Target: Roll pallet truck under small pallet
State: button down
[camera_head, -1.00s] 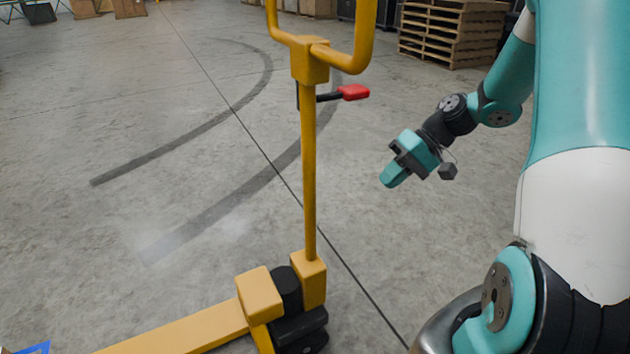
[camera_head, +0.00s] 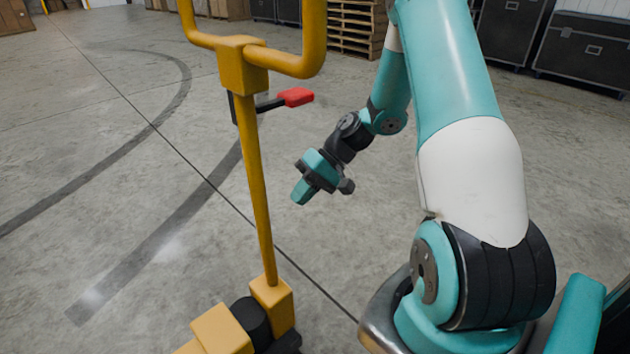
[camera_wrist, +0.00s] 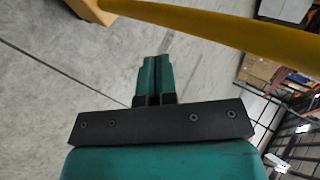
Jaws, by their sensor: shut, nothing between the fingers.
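The yellow pallet truck (camera_head: 259,190) stands upright left of my arm in the head view, with a looped handle at the top and a red-tipped lever (camera_head: 295,97). Its lower body (camera_head: 222,330) is cut off by the bottom edge, and its forks are out of view. My gripper (camera_head: 299,194) is to the right of the handle post, apart from it, shut and empty. In the wrist view the closed fingers (camera_wrist: 152,75) point over bare floor, and a yellow bar of the truck (camera_wrist: 225,27) crosses above them. I cannot make out the small pallet.
A stack of wooden pallets (camera_head: 355,27) stands at the back. Dark cases (camera_head: 585,48) line the back right. A wire-mesh structure (camera_wrist: 285,115) with boxes shows at the wrist view's right. The concrete floor left of the truck is clear, with dark curved tyre marks.

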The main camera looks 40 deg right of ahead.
jog(key=shift+w+a+f+b, duration=0.1)
jog(key=shift+w+a+f, duration=0.15)
jog(key=shift+a, duration=0.6)
jog(key=shift+w+a+f+b, duration=0.1)
jog(key=shift+w+a+f, duration=0.1)
jog(key=shift+a, duration=0.7)
jog(key=shift+w+a+f+b, duration=0.1)
jog(key=shift+w+a+f, duration=0.15)
jog(key=shift+a, duration=0.6)
